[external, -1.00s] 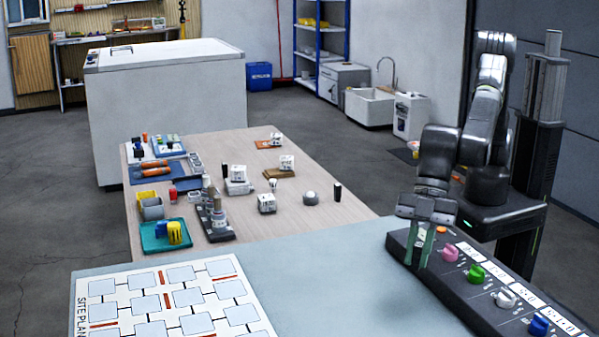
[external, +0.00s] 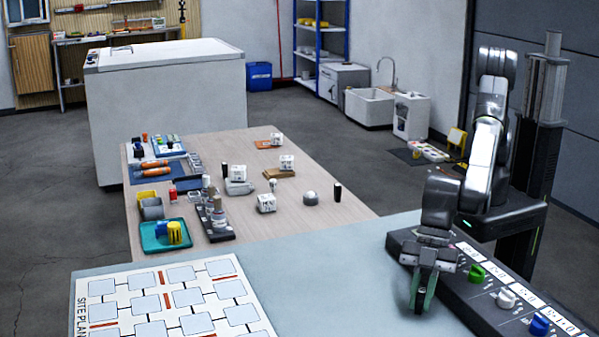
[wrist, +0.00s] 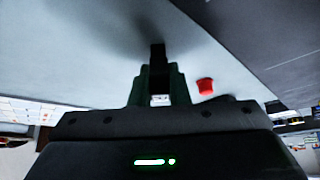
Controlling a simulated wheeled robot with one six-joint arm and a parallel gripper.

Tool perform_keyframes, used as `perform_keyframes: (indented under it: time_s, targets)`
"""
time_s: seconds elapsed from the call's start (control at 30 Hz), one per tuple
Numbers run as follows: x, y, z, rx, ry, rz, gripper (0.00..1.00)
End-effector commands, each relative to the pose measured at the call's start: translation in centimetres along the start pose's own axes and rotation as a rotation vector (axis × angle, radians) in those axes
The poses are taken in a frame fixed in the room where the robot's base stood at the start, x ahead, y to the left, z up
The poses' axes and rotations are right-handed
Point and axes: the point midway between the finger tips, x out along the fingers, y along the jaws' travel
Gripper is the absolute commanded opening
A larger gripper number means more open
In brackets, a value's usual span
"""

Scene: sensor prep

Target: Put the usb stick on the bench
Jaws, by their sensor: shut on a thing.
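My gripper (external: 424,298) points down over the pale grey-blue bench top (external: 340,270), just left of the black knob panel. In the wrist view, its green fingers (wrist: 159,88) are shut on a slim black thing with a light end, which looks like the usb stick (wrist: 158,56). A dark shadow lies on the pale surface around it. I cannot tell whether the stick touches the surface. In the external view the stick is mostly hidden by the fingers.
A black panel (external: 480,300) with coloured knobs stands close to my gripper's right. A white site plan board (external: 205,270) lies on the left. A small red thing (wrist: 205,86) shows beside my fingers. The bench top between is clear. A wooden table (external: 290,228) behind holds several small items.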

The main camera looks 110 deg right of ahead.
Motion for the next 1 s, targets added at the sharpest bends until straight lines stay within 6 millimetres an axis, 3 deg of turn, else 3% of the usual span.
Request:
perform_keyframes:
  time_s: [0.2,0.23,0.3,0.33,0.73,1.0]
  targets:
    - [0.4,0.0,0.2,0.0,0.0,0.0,0.0]
    - [0.2,0.0,0.1,0.0,0.0,0.0,0.21]
    - [0.2,0.0,0.1,0.0,0.0,0.0,0.35]
    - [0.2,0.0,0.1,0.0,0.0,0.0,0.37]
    - [-0.5,0.0,-0.1,0.0,0.001,0.0,0.37]
    - [-5.1,0.0,-0.1,0.0,0.003,0.0,0.37]
